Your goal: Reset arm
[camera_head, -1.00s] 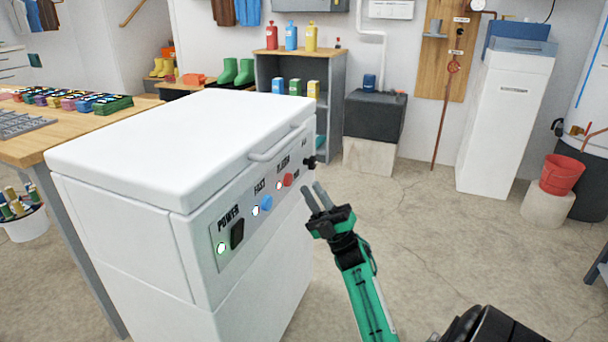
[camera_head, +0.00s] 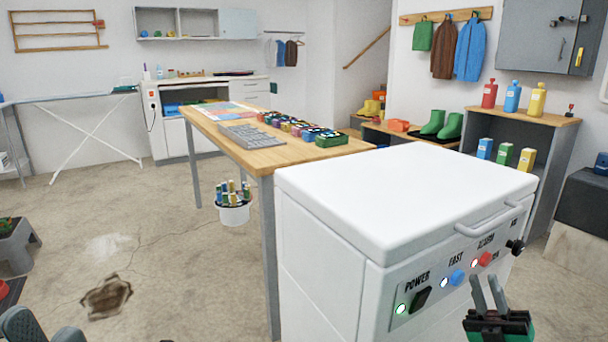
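My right gripper (camera_head: 487,293) is at the lower right, in front of the white machine's control panel. Its two grey fingers point up and stand apart with nothing between them. The white machine (camera_head: 400,195) has a closed lid and a handle, with a panel (camera_head: 455,280) of buttons and small lights marked POWER and others. I cannot tell whether the fingers touch the panel.
A wooden table (camera_head: 232,152) with a grey tray and coloured items stands behind the machine. A white bucket (camera_head: 233,214) of bottles is on the floor beside it. A grey shelf (camera_head: 562,150) stands at the right.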

